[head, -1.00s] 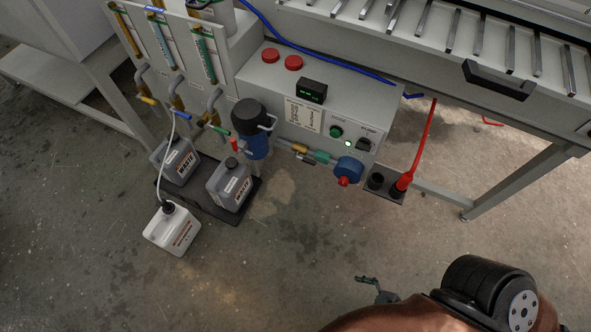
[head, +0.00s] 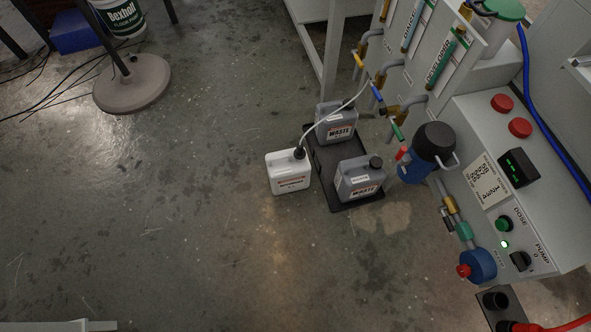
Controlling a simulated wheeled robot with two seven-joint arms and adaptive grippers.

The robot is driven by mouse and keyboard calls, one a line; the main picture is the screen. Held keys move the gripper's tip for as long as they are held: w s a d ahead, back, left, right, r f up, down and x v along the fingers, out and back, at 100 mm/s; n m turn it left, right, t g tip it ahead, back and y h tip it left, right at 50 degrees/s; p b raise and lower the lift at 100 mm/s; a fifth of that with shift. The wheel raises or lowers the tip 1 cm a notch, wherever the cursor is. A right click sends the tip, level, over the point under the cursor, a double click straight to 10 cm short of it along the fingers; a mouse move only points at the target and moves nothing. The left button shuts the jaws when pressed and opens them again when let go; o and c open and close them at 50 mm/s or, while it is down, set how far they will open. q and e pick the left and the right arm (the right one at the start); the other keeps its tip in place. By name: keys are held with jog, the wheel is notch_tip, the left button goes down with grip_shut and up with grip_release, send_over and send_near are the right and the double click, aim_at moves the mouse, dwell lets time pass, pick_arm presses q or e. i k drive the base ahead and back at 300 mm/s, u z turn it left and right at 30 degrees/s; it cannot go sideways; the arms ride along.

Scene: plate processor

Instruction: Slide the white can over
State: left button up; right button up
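The white can (head: 289,174) stands upright on the concrete floor just left of the black tray (head: 321,183). It has a label on its front and a dark cap, with a thin white hose (head: 330,118) running from its top up to the machine's pipes. Two grey waste cans stand on the tray: one at the back (head: 336,122) and one at the front right (head: 358,180). Neither of my grippers shows in this view, and nothing is touching the white can.
The processor (head: 545,225) with its blue filter, valves and red buttons fills the right side. A round stand base (head: 132,82), loose cables and a white bucket (head: 122,16) are at the upper left. The floor left of and in front of the can is clear.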

aim_at(287, 175)
jog(key=u, duration=0.5)
jog(key=k, duration=0.65)
jog(key=u, duration=0.5)
jog(key=i, duration=0.9)
jog(key=z, duration=1.2)
jog(key=i, duration=0.8)
jog(key=z, duration=0.95)
